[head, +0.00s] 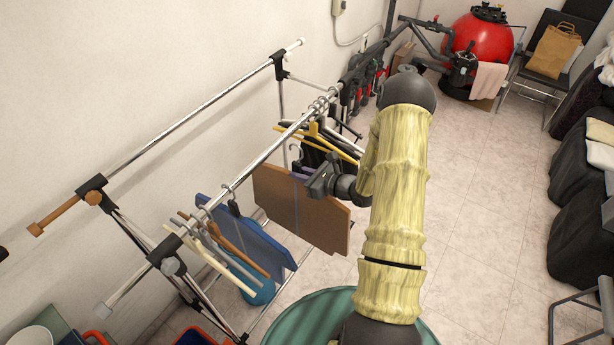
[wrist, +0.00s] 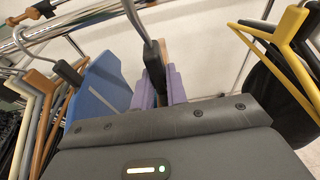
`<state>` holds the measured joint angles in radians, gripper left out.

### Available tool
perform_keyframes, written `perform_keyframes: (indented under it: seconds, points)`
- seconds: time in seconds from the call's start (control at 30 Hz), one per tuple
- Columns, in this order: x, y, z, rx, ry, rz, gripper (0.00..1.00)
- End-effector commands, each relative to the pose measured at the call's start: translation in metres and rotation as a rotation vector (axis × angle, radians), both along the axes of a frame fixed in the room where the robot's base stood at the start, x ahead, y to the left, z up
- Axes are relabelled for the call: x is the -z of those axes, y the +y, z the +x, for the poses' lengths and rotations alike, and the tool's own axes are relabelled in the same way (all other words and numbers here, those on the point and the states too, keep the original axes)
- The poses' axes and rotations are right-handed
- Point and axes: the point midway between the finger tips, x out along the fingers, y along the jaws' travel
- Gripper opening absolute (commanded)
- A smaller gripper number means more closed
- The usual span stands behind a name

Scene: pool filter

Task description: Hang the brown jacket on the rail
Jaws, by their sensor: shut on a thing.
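The brown jacket (head: 290,205) is a flat brown panel hanging upright beside the rail (head: 255,165) in the head view. A hook (head: 296,151) rises from its top, close to the rail; it also shows in the wrist view (wrist: 138,22). I cannot tell whether the hook sits over the bar. My gripper (head: 324,182) is at the jacket's upper right edge, shut on the jacket or its hanger. In the wrist view my gripper's body hides most of the jacket.
A blue garment (head: 243,238) and several bare hangers (head: 215,240) hang to the left on the rail. Yellow and dark hangers (head: 322,140) hang to the right. A second, higher bar (head: 200,110) runs behind.

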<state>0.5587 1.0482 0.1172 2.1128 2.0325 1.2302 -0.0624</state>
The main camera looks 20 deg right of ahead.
Motion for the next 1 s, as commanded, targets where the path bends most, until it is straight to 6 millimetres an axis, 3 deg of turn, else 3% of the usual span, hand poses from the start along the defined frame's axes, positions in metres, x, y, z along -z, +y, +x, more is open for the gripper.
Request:
perform_keyframes:
  seconds: [0.7, 1.0]
  points:
    - [0.0, 0.033, 0.045, -0.001, -0.003, 0.0, 0.0]
    - [-0.001, 0.037, 0.05, -0.001, -0.002, 0.001, 0.0]
